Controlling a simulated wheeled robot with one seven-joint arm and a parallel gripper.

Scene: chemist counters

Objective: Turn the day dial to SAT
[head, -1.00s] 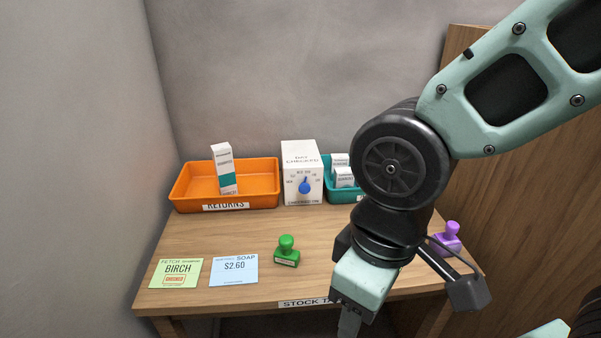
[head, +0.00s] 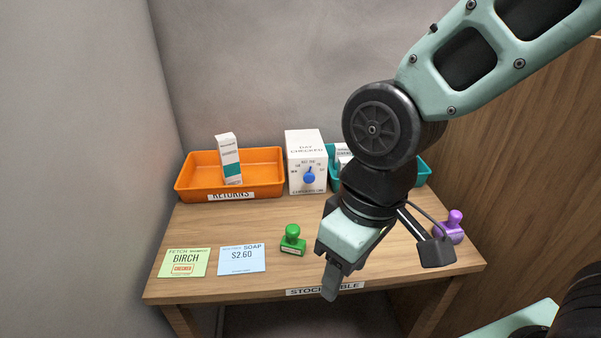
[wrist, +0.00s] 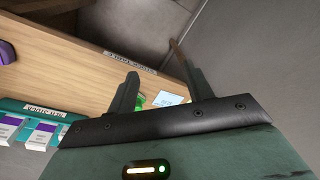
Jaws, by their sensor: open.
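The day dial is a blue knob (head: 309,175) on the front of a white box (head: 306,149) at the back of the table. Small day marks ring the knob, too small to read surely; its pointer looks roughly upward. My gripper (head: 330,280) hangs above the table's front edge, in front of and well apart from the box. In the wrist view my gripper (wrist: 160,92) shows its two fingers spread, with nothing held between them. The dial does not show in the wrist view.
An orange tray (head: 190,185) holding a white and teal carton (head: 229,160) stands left of the box. A teal tray (head: 422,172) is on the right, partly behind my arm.

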